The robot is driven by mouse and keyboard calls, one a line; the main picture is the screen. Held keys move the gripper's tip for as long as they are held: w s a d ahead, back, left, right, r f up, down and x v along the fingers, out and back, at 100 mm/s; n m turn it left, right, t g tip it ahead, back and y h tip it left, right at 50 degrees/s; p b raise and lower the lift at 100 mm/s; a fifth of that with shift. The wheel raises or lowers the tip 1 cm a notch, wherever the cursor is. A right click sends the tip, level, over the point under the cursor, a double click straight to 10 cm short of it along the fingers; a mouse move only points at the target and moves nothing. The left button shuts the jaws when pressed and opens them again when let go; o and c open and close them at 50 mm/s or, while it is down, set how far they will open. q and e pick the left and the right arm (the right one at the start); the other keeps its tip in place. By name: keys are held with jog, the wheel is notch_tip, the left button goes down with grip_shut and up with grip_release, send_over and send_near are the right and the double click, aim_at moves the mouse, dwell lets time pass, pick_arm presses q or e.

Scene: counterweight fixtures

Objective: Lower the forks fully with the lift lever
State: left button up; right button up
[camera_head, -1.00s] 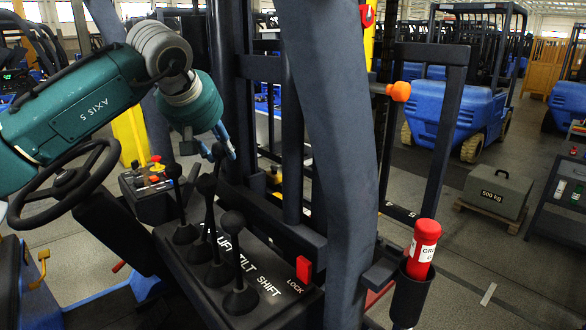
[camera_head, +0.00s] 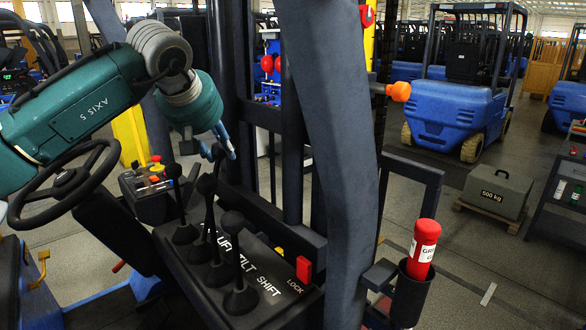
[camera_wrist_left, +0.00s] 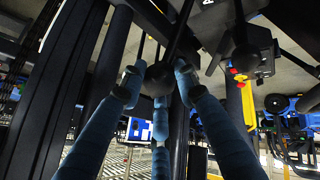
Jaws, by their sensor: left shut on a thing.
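My left gripper (camera_head: 224,150) is shut on the black ball knob of the lift lever (camera_head: 212,200), which leans away from the other levers. In the left wrist view the blue-grey fingers close around the dark knob (camera_wrist_left: 158,79). The other black levers stand beside it, with knobs such as the front one (camera_head: 231,222), on the console labelled LIFT, TILT and SHIFT (camera_head: 250,263). The forks themselves are hidden. My right gripper is not in view.
A steering wheel (camera_head: 64,182) is at left, below my left arm. A thick dark pillar (camera_head: 327,130) stands right of the console. A red cylinder (camera_head: 425,240) sits in a black holder. A 500 kg weight (camera_head: 497,190) rests on a pallet at right.

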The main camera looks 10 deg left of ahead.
pick_arm(q)
jog(key=shift+r, duration=0.5)
jog(key=shift+s+a, duration=0.1)
jog(key=shift+a, duration=0.1)
jog(key=s+a+r+b, duration=0.1)
jog(key=s+a+b, duration=0.1)
jog(key=s+a, duration=0.3)
jog(key=shift+s, duration=0.4)
jog(key=o, duration=0.8)
jog(key=shift+o, duration=0.8)
jog(key=shift+s+f, duration=0.1)
